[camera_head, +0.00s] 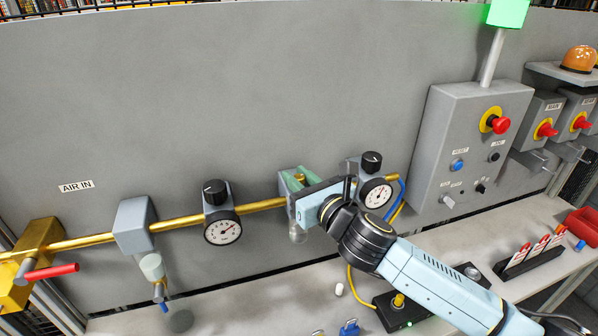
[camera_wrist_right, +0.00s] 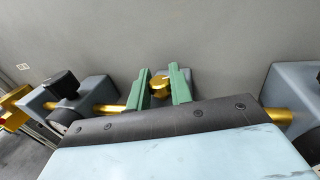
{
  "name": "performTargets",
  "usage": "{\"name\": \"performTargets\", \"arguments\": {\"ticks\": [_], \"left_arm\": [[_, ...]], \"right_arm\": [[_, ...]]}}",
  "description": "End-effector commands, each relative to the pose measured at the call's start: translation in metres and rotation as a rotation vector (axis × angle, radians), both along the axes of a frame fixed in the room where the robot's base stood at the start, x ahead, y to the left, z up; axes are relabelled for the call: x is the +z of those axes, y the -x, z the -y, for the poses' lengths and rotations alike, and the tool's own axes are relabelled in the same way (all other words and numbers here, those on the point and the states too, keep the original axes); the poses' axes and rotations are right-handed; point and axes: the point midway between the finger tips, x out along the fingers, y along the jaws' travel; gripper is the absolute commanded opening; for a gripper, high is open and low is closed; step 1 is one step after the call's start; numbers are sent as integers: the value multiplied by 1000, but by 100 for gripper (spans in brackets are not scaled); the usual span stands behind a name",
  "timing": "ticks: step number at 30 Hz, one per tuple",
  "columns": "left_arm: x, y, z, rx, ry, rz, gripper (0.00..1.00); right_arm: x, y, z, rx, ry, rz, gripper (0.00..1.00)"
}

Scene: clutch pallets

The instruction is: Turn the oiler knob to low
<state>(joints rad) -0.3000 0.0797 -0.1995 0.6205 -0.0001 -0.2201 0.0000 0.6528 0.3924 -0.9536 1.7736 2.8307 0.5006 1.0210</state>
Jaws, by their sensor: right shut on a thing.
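The oiler (camera_head: 285,187) is a grey block on the brass air pipe, partly hidden behind my right gripper. A clear bowl (camera_head: 298,233) hangs below it. Its brass oiler knob (camera_head: 300,177) is on top; it also shows in the right wrist view (camera_wrist_right: 160,86) between two green fingers. My right gripper (camera_head: 297,180) is shut on this knob, one finger on each side; its fingertips also show in the right wrist view (camera_wrist_right: 158,76). The knob's low mark cannot be made out. My left gripper is not in view.
Along the brass pipe (camera_head: 263,205) are a regulator with a gauge (camera_head: 223,228), a grey filter block (camera_head: 133,225) and a red-handled valve (camera_head: 50,272). Another gauge (camera_head: 376,193) sits close right of my gripper. A control box (camera_head: 450,130) stands at the right. The wall above is clear.

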Motion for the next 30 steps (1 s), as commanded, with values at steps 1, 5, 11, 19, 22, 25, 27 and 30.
{"name": "performTargets", "arguments": {"ticks": [1, 5, 11, 19, 22, 25, 27, 30], "left_arm": [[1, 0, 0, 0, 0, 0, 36], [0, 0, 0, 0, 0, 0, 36], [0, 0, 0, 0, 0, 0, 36], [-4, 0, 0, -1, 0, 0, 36], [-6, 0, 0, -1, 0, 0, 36], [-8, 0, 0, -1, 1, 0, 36], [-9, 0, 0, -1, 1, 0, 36], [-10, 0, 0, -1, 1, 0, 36]], "right_arm": [[1, -3, 4, 40, 11, 6, 0], [0, -3, 3, 163, 9, 4, 0], [0, -3, 2, 351, 5, 1, 0], [-2, -2, 1, 570, 0, -2, 0], [-2, -2, 1, 630, -1, -2, 0], [-2, -2, 1, 681, -2, -2, 0], [-2, -2, 1, 710, -2, -1, 0], [-1, -2, 0, 741, -3, -2, 0]]}}
